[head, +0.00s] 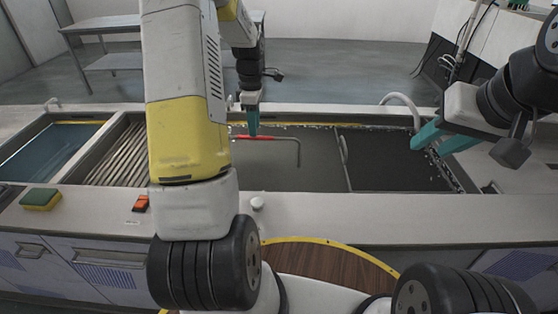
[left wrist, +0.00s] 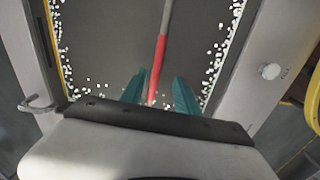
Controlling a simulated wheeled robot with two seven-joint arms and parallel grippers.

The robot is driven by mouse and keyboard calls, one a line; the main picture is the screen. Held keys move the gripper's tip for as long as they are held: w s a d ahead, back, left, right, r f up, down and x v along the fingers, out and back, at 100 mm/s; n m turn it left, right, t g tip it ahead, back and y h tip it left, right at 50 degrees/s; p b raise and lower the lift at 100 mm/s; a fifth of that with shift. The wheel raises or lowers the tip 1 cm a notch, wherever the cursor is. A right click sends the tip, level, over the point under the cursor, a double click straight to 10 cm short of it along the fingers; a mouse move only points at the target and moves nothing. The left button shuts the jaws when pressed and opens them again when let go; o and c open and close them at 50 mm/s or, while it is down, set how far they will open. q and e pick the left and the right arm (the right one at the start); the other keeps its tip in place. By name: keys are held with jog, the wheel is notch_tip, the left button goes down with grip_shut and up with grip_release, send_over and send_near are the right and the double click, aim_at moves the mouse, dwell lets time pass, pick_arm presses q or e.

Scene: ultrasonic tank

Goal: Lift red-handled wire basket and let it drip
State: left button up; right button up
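The red handle (head: 262,137) sits on a grey wire rod (head: 298,152) over the grey tank (head: 318,150); no basket mesh can be made out. My left gripper (head: 250,124) is at the handle's left part. In the left wrist view, the red handle (left wrist: 158,65) runs between the two teal fingertips of that gripper (left wrist: 158,90), with a visible gap on the right side, so it is open. My right gripper (head: 432,138) is at the tank's right end, away from the handle, its teal fingers apart and empty.
A ribbed draining section (head: 112,155) and a blue-tinted basin (head: 45,152) lie left of the tank. A yellow-green sponge (head: 41,199) and an orange-red switch (head: 141,203) are on the front ledge. A curved tap (head: 402,100) rises behind the tank. White bits line the tank edges.

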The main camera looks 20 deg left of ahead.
pick_arm(q)
jog(key=shift+w+f, duration=0.35)
jog(key=shift+f, duration=0.45)
notch_tip(320, 180, down, 7)
jog(key=shift+w, duration=0.15)
grip_shut()
